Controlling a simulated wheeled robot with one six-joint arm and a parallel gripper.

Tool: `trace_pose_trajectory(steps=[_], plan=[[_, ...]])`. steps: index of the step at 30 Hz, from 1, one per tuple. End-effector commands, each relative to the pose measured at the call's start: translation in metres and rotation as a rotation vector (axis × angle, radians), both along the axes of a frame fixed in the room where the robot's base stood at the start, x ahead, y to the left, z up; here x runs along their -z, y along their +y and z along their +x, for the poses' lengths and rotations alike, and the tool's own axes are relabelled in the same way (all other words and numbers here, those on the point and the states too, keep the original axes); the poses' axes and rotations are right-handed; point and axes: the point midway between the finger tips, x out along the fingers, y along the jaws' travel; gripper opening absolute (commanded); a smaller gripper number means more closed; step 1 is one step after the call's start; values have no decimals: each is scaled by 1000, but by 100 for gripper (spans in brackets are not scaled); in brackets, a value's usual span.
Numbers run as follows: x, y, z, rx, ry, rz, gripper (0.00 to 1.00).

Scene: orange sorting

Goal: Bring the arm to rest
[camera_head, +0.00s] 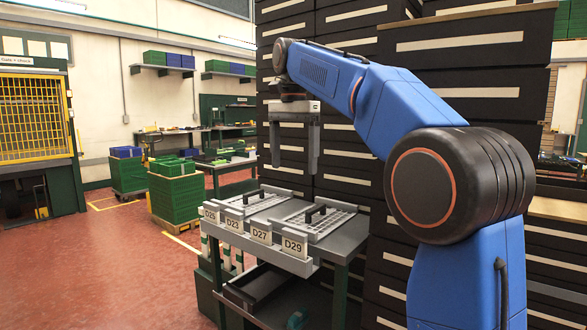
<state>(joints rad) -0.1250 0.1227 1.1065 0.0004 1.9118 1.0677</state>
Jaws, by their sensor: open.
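My gripper (294,150) hangs at the end of my blue arm, pointing down, in the upper middle of the head view. Its two grey fingers are spread apart, with nothing between them. It is in the air above a small grey table (345,262) and in front of dark drawer stacks. My arm bends at a large black joint at the right.
The table carries grey trays with black handles (318,213) and labels D25, D23, D27 and D29 (294,243). Dark drawer stacks (340,150) stand close behind. Green crates (177,195) and a yellow-barred cage (35,115) stand left. The red floor (110,270) at left is clear.

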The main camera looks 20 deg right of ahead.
Motion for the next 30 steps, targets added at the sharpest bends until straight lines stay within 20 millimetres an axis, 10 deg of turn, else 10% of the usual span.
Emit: trace_pose_trajectory(steps=[14, 30], plan=[[-12, -4, -11, -27, -12, 1, 84], [74, -36, -124, -359, -159, -17, 84]])
